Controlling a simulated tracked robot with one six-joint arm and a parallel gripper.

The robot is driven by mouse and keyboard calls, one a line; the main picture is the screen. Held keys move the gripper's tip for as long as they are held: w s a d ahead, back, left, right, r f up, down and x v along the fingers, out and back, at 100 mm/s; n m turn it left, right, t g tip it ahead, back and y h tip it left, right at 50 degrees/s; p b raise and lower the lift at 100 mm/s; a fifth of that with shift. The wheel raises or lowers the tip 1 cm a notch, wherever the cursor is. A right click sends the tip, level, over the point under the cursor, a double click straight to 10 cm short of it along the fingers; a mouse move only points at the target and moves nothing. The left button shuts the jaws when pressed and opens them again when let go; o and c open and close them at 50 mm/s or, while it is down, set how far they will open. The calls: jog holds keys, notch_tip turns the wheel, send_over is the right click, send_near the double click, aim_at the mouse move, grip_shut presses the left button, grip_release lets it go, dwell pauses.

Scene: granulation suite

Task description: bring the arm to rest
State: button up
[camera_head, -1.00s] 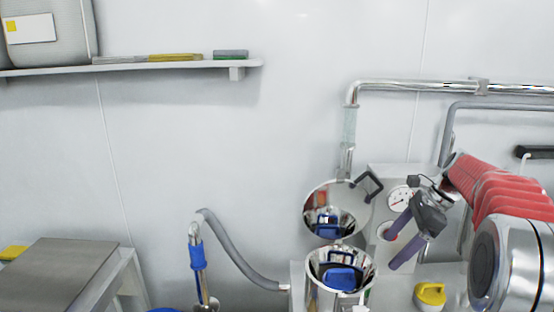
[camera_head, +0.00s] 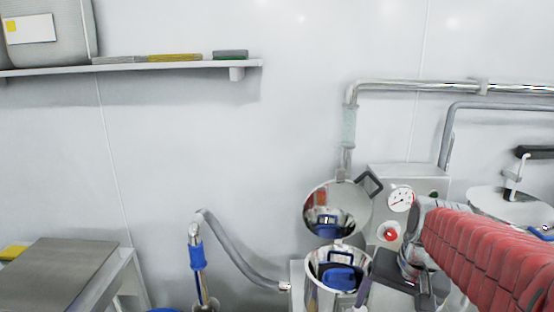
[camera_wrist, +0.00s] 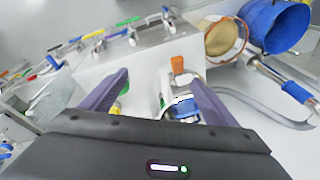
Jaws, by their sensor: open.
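My gripper (camera_wrist: 160,77) is open, with its two purple fingers spread and nothing seen between them. In the wrist view it points down over the bench machine, with a steel bowl (camera_wrist: 183,106) and an orange-topped part (camera_wrist: 178,64) beyond the fingertips. In the head view my gripper (camera_head: 364,294) is low, just right of the steel pot, partly cut off by the bottom edge. My red-sleeved arm reaches in from the right edge and hides part of the machine. Whether the fingers touch the pot cannot be told.
The steel pot (camera_head: 323,294) has its round lid (camera_head: 331,205) raised and a blue thing inside. A gauge (camera_head: 400,198) and pipes (camera_head: 420,86) are behind. A wall shelf (camera_head: 170,67) is upper left, a steel-topped table (camera_head: 55,270) lower left.

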jog(key=s+a+r+n+t, duration=0.1)
jog(key=s+a+n, duration=0.4)
jog(key=s, duration=0.7)
jog(key=shift+s+a+t+h, duration=0.15)
jog(key=shift+a+t+h, duration=0.15)
jog(key=shift+a+t, duration=0.7)
dwell(1.3)
